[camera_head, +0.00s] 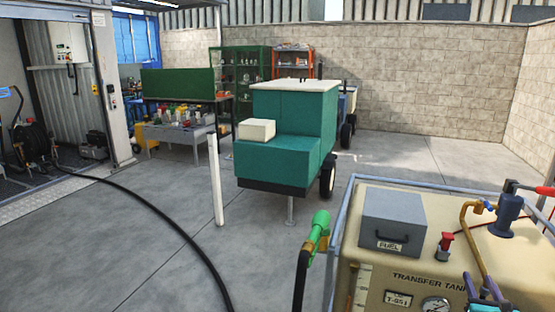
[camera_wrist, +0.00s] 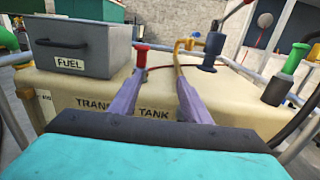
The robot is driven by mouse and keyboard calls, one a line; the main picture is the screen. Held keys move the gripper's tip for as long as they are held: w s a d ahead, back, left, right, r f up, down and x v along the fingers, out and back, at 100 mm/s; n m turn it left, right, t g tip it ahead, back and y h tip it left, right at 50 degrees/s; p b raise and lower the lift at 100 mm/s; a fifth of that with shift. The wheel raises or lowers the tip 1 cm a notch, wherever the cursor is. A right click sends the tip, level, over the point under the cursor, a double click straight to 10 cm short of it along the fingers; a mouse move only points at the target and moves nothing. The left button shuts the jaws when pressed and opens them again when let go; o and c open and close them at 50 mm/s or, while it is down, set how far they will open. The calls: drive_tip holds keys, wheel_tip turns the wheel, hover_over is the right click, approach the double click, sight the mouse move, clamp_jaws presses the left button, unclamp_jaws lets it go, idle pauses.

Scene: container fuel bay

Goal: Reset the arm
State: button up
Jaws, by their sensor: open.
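My gripper (camera_head: 481,283) is at the lower right of the head view, in front of and over the cream transfer tank (camera_head: 425,270). In the wrist view my gripper (camera_wrist: 162,76) has its two purple fingers spread, with nothing between them. The tank (camera_wrist: 80,85) and its lettering show behind the fingers. The left fingertip overlaps the view of a small red-topped fitting (camera_wrist: 141,55); I cannot tell whether they touch. Most of my arm is out of the head view.
A grey FUEL box (camera_head: 392,219) and a dark blue pump fitting (camera_head: 505,215) stand on the tank. A green nozzle (camera_head: 317,232) hangs at its left side. A black hose (camera_head: 150,205) crosses the floor. A teal cart (camera_head: 290,135) stands beyond; open concrete lies between.

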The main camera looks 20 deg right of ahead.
drive_tip(key=w+a+f+n+y, duration=0.35)
drive_tip(key=w+a+f, duration=0.25)
drive_tip(key=w+a, duration=0.5)
drive_tip(key=w+a+f+n+y, duration=0.2)
drive_tip(key=w+a+f+y, duration=0.35)
drive_tip(key=w+a, duration=0.55)
drive_tip(key=a+f+n+g+y, duration=0.3)
drive_tip(key=a+f, duration=0.4)
drive_tip(key=a, duration=0.8)
drive_tip(key=a+f+n+g+y, duration=0.1)
drive_tip(key=a+f+n+y, duration=0.2)
drive_tip(key=a+f+n, duration=0.75)
drive_tip(key=s+a+f+n+g+y, duration=0.1)
drive_tip(key=s+a+f+n+g, duration=0.4)
drive_tip(key=s+a, duration=0.55)
drive_tip(key=s+a+f+n+g+y, duration=0.1)
drive_tip(key=s+a+f+n+g, duration=0.25)
drive_tip(key=s+a+f, duration=0.7)
drive_tip(key=s+f+n+g+h, duration=0.2)
drive_tip(key=s+n+g+h, duration=0.3)
drive_tip(key=s+n, duration=0.5)
drive_tip(key=s+d+n+g+h, duration=0.2)
drive_tip(key=s+d+n+g, duration=0.1)
drive_tip(key=d, duration=0.4)
drive_tip(key=shift+s+r+n, duration=0.3)
drive_tip(key=shift+s+n, duration=0.6)
drive_tip(key=shift+n, duration=0.25)
